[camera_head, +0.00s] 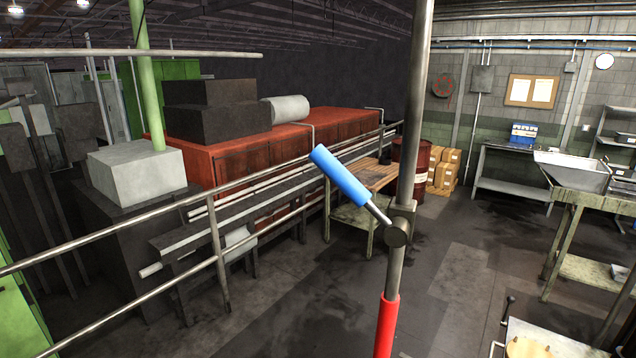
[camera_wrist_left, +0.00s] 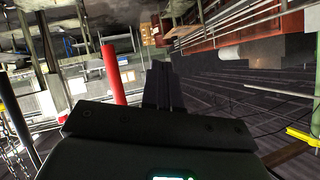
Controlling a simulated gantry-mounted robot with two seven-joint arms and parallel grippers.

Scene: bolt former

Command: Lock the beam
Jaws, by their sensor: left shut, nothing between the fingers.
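A grey metal pole (camera_head: 418,95) stands upright right of centre in the head view, with a red lower section (camera_head: 386,325). A lever with a blue grip (camera_head: 340,175) joins the pole at a round pivot (camera_head: 397,234) and tilts up to the left. In the left wrist view, my left gripper (camera_wrist_left: 162,68) is shut, with nothing between its fingers. A red post (camera_wrist_left: 113,72) shows just left of the fingers, apart from them in the picture; its distance is unclear. Neither gripper shows in the head view.
A metal railing (camera_head: 214,235) runs across the left and middle, in front of a large red machine (camera_head: 260,145). A wooden-topped table (camera_head: 365,185) and a dark red barrel (camera_head: 411,168) stand behind the pole. Open floor (camera_head: 470,250) lies to its right, before a workbench (camera_head: 590,195).

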